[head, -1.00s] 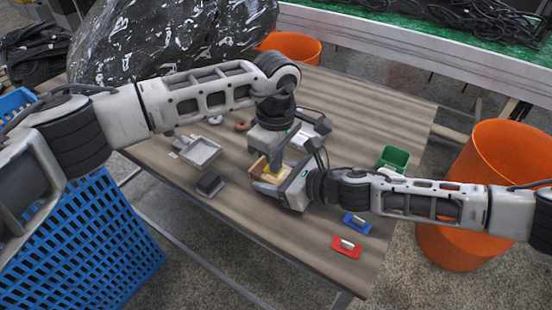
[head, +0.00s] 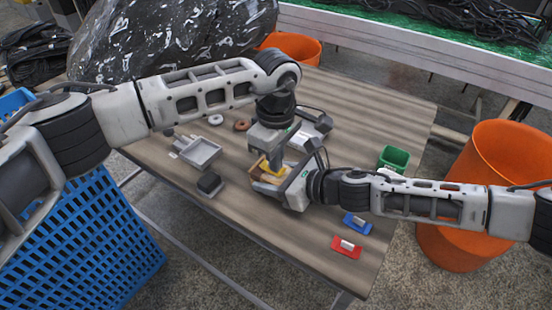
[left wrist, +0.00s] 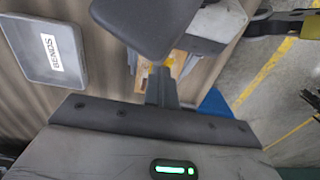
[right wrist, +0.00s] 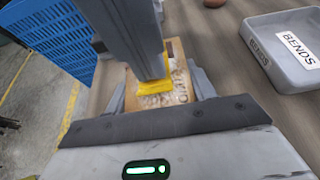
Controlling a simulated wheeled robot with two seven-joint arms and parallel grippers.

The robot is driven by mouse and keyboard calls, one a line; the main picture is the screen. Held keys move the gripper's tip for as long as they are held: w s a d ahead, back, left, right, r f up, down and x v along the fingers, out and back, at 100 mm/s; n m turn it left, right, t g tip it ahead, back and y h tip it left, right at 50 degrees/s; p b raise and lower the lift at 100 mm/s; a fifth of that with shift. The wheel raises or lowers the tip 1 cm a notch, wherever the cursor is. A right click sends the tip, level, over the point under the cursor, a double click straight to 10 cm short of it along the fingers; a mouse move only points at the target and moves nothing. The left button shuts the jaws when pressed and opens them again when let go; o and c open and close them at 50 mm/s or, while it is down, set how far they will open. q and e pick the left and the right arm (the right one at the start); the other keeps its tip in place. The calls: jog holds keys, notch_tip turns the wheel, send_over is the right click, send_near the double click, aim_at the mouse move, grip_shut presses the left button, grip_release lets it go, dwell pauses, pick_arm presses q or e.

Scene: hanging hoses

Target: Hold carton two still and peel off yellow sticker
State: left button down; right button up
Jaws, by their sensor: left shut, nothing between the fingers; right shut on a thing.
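The carton (head: 256,171), a small light-brown box, sits near the table's middle. My right gripper (head: 285,184) is shut on it, with one finger on each side in the right wrist view (right wrist: 158,90). My left gripper (head: 276,163) is shut and points down above the carton's top. The yellow sticker (head: 272,169) is at the left fingertips. In the right wrist view the yellow sticker (right wrist: 157,88) appears partly lifted, beside a pale, rough patch on the carton. How much still adheres is hidden by the left fingers.
A grey BENDS tray (right wrist: 285,55) stands beyond the carton. Another grey tray (head: 202,152) and a dark block (head: 209,183) lie left.

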pick_arm(q)
jog(key=shift+r, duration=0.4)
jog(key=shift+r, duration=2.95)
pick_arm(e)
jog(key=o, duration=1.1)
jog(key=shift+c, duration=0.2)
jog(key=v, duration=1.1)
jog(key=shift+s+d+r, duration=0.1)
jog(key=shift+d, duration=0.15)
jog(key=shift+s+d+r, duration=0.1)
jog(key=shift+s+d, duration=0.05)
jog(key=shift+d, duration=0.05)
